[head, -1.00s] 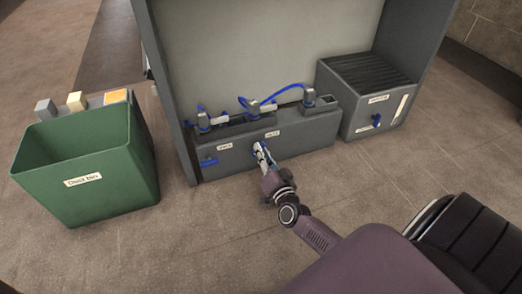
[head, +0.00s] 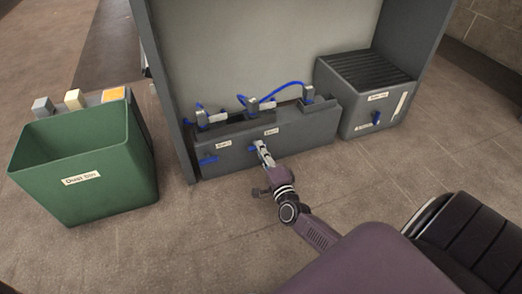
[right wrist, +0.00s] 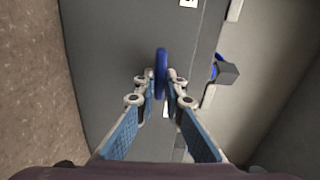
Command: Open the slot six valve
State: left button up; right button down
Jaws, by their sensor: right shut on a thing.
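A blue valve handle (head: 252,149) sits on the front of the grey manifold box, below the right-hand of its two small labels (head: 271,132); the print is too small to read surely. My right gripper (head: 260,146) is shut on this handle, and its fingers hide part of it. In the right wrist view the blue handle (right wrist: 161,72) stands upright between the fingertips. Another blue valve handle (head: 208,161) lies level on the same front, further left, under its own label (head: 223,143). My left gripper is not in view.
Blue hoses (head: 283,90) and fittings run along the top of the manifold box (head: 315,133). A grey slatted box (head: 358,94) with a blue handle (head: 376,118) stands to the right. A green dust bin (head: 110,180) stands left. The floor in front is clear.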

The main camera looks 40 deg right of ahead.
jog(key=shift+m, duration=0.5)
jog(key=c, duration=2)
grip_release()
